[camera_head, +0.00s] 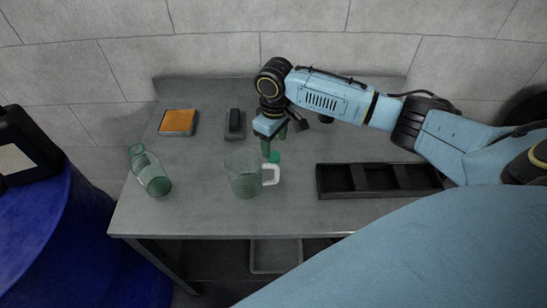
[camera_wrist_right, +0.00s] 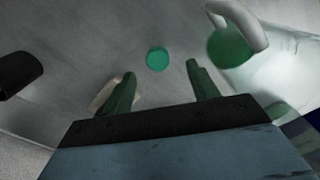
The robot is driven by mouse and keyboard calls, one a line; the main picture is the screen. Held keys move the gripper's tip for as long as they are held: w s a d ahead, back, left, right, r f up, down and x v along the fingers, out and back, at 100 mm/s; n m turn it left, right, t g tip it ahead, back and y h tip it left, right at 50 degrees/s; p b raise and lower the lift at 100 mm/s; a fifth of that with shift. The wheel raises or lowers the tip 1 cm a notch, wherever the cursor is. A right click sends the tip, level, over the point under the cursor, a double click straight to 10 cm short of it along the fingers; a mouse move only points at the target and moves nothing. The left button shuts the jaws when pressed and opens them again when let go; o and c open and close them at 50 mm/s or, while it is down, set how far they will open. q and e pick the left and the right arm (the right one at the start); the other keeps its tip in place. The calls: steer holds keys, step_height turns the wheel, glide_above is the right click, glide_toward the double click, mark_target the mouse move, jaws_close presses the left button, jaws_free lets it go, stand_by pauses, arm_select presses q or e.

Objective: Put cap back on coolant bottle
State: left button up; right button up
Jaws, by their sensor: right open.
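The round green cap (camera_head: 274,157) lies on the grey table, just right of the clear jug. It also shows in the right wrist view (camera_wrist_right: 157,59), ahead of my fingertips and between their lines. My right gripper (camera_head: 277,145) is above the table, just behind the cap; its green fingers are open and empty in the right wrist view (camera_wrist_right: 160,82). A clear green bottle (camera_head: 152,175) is at the table's left; no cap shows on its neck. I cannot tell surely whether it stands or leans. My left gripper is out of view.
The clear jug (camera_head: 242,178) with a white handle stands close to the cap. A black compartment tray (camera_head: 319,183) is on the right. An orange pad (camera_head: 178,121) and a dark block (camera_head: 235,122) lie behind. The table's front left is clear.

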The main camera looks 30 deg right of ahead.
mark_target(275, 156)
steer(key=shift+f, duration=0.35)
steer(key=f, duration=0.2)
steer(key=f+b, duration=0.1)
steer(key=f, duration=0.2)
steer(key=shift+w+d, duration=0.15)
steer(key=shift+d, duration=0.05)
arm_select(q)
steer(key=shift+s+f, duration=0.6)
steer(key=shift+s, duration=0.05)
arm_select(e)
steer(key=c, duration=1.1)
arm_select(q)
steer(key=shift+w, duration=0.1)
arm_select(e)
steer(key=shift+r, duration=0.1)
